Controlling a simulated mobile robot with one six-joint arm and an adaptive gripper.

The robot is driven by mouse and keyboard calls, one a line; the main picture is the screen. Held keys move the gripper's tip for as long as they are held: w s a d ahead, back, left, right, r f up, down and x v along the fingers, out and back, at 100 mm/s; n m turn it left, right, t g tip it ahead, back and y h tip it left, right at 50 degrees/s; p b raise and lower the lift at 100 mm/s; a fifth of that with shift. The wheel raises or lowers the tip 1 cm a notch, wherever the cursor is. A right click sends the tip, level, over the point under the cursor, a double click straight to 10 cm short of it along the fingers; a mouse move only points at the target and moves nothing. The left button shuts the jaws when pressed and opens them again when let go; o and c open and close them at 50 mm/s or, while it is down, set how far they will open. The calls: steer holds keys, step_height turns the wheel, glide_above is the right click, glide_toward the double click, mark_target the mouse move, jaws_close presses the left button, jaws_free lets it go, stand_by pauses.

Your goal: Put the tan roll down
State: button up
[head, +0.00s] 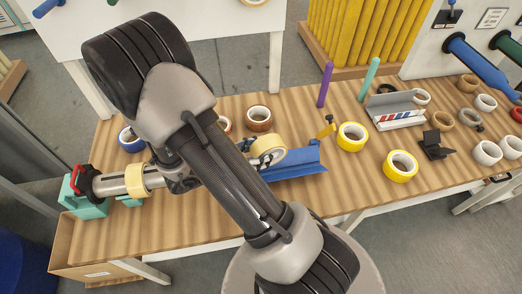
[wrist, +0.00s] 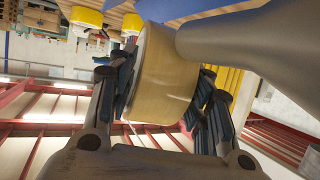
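The tan roll (wrist: 165,72) sits between the two dark fingers of my gripper (wrist: 162,98) in the wrist view, with a finger against each side. In the head view the tan roll (head: 270,147) shows just right of my arm link, held in the air over or beside the blue trough (head: 295,166). My arm link hides most of the gripper there. I cannot tell the exact gap between the roll and the table.
The wooden table (head: 225,220) has bare room at the front. Yellow rolls (head: 400,166) (head: 352,137) stand to the right. A cream roll (head: 137,180) is on the spindle at the left. Purple (head: 325,85) and teal (head: 369,79) pegs stand behind. A black dispenser (head: 434,147) is further right.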

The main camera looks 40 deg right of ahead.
steer(key=shift+o, duration=1.1)
steer(key=shift+r, duration=0.55)
steer(key=p+v, duration=0.4)
steer(key=v, duration=0.8)
steer(key=shift+f, duration=0.2)
